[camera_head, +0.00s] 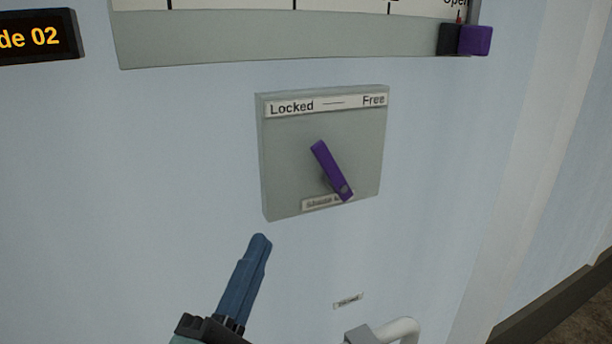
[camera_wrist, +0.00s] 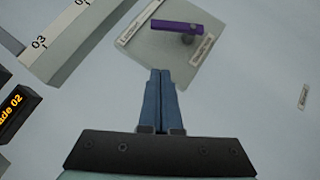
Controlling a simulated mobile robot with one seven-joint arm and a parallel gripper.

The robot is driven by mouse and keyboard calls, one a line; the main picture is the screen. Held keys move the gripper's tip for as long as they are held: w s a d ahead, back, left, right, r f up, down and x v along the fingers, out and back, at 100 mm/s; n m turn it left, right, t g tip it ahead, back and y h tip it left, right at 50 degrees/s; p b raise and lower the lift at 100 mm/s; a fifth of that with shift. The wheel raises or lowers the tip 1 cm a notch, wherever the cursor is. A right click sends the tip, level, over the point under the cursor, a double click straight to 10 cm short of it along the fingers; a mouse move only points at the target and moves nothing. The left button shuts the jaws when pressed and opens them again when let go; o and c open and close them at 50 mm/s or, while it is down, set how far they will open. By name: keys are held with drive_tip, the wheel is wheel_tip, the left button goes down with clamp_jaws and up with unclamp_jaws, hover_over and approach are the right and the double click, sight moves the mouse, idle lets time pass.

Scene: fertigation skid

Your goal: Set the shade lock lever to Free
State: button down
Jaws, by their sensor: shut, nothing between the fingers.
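The shade lock lever (camera_head: 331,170) is a purple bar on a grey square plate (camera_head: 285,150) on the pale wall. The plate's top label reads "Locked" at left and "Free" at right. The lever's lower end is at its pivot, and its free end points up and to the left, toward the Locked side. The lever (camera_wrist: 176,26) also shows in the wrist view, beyond my fingertips. My gripper (camera_head: 260,240) is shut and empty, just below the plate's lower left corner and apart from the lever. Its blue fingers (camera_wrist: 160,72) lie together in the wrist view.
Above is a grey scale panel (camera_head: 200,40) with a purple slider (camera_head: 475,40) at its right end. A display reading "de 02" (camera_head: 35,38) is at upper left. A pale curved handle (camera_head: 400,330) projects at the bottom. The wall around the plate is clear.

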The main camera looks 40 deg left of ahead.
sight(328, 169)
drive_tip(key=shift+w+d+r+p+x, duration=0.15)
drive_tip(key=shift+d+p+x, duration=0.3)
drive_tip(key=shift+p+x, duration=1.1)
drive_tip(key=shift+w+d+r+p+x, duration=0.15)
drive_tip(key=shift+d+p+x, duration=0.35)
drive_tip(key=shift+x, duration=1.95)
drive_tip(key=shift+w+d+r+p+x, duration=0.15)
drive_tip(key=shift+d+p+x, duration=0.2)
drive_tip(key=shift+p+x, duration=1.2)
drive_tip(key=shift+w+a+r+b, duration=0.15)
drive_tip(key=shift+w+a+b, duration=0.05)
drive_tip(key=shift+w+b, duration=0.2)
drive_tip(key=shift+s+r, duration=0.1)
drive_tip(key=shift+r, duration=0.05)
